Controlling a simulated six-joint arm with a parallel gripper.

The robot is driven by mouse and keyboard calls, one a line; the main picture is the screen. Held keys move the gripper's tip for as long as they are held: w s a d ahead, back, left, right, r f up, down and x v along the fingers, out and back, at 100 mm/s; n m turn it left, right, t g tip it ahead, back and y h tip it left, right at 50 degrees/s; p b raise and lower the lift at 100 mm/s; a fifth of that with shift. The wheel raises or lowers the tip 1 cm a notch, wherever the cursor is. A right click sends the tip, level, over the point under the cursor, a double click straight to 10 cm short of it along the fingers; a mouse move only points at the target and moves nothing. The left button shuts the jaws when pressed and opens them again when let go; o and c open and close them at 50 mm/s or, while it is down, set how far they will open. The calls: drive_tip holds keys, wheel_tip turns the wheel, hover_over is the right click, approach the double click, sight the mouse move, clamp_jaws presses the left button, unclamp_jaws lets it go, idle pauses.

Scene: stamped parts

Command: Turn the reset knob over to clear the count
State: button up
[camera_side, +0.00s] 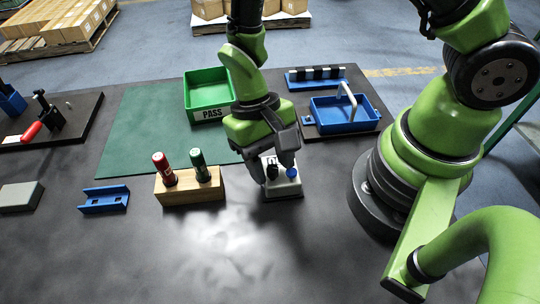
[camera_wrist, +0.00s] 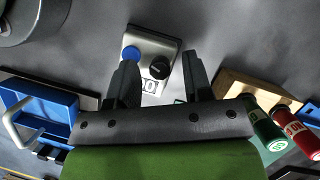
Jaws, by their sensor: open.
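The counter (camera_side: 284,190) is a small light-grey box on the dark table, below my gripper. In the wrist view the counter (camera_wrist: 150,42) shows a black reset knob (camera_wrist: 160,68), a blue button (camera_wrist: 131,53) and a small number window (camera_wrist: 148,87), partly hidden. Its digits are too small to read surely. My gripper (camera_wrist: 160,62) is open and empty, with its fingers apart on either side of the knob in that view. In the side view my gripper (camera_side: 274,172) hangs over the counter, pointing down. I cannot tell whether the fingers touch anything.
A wooden block (camera_side: 190,190) with red and green stamps stands left of the counter. A green PASS tray (camera_side: 207,92) is behind on a green mat (camera_side: 130,135). A blue tray with a white handle (camera_side: 345,116) is behind right. The table in front is clear.

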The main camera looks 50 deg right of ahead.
drive_tip(key=v, duration=1)
drive_tip(key=s+d+r+t, duration=0.4)
drive_tip(key=r+t, duration=0.1)
drive_tip(key=r, duration=0.3)
drive_tip(key=s+d+r+t, duration=0.3)
drive_tip(key=r+t, duration=0.3)
drive_tip(key=r, duration=0.2)
drive_tip(key=shift+s+d+r+y, duration=0.3)
drive_tip(key=shift+s+d, duration=0.1)
drive_tip(key=shift+s, duration=0.4)
